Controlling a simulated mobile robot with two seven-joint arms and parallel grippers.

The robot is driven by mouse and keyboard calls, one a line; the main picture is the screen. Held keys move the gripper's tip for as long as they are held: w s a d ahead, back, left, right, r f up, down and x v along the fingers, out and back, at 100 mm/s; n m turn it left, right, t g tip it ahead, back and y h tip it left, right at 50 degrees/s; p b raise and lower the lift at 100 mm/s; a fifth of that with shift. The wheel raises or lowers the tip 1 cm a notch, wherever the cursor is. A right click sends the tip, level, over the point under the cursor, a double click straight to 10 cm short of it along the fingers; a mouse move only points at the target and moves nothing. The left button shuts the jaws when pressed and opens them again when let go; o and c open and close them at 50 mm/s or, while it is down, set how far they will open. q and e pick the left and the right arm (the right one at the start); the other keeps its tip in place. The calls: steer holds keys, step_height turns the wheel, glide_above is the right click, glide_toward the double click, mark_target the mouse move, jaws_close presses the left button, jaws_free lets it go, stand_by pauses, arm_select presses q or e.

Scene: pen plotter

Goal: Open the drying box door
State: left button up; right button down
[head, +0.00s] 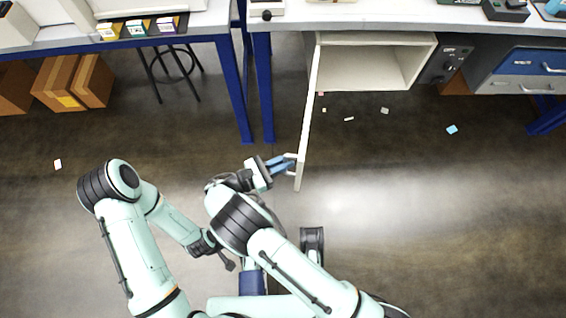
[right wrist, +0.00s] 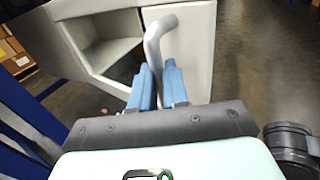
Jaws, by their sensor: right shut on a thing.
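The drying box (head: 370,62) is a pale box under the bench, with its front open and its inside empty as far as I see. Its door (head: 309,115) stands swung out on the left side toward me, seen nearly edge-on in the head view. The pale bar handle (right wrist: 156,45) is on the door's outer face. My right gripper (head: 284,164) is shut on the handle near the door's free edge. In the right wrist view its blue fingers (right wrist: 157,85) stand on either side of the handle.
A control panel (head: 446,64) is right of the opening, and a drawer unit (head: 528,62) is farther right. Blue bench legs (head: 262,95) stand left of the door. A stool (head: 174,68) and cardboard boxes (head: 75,80) are at the left. Small scraps lie on the otherwise open floor.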

arm_select(q)
steer(key=shift+a, duration=0.3)
arm_select(e)
steer(key=shift+w+r, duration=0.2)
steer(key=shift+w, duration=0.3)
steer(key=c, duration=1.1)
jaws_free()
arm_select(q)
steer(key=shift+w, duration=0.2)
arm_select(e)
steer(key=shift+w+f, duration=0.1)
steer(key=shift+s+a, duration=0.1)
steer(key=shift+s, duration=0.1)
arm_select(q)
steer(key=shift+a, duration=0.15)
arm_select(e)
steer(key=shift+a, duration=0.1)
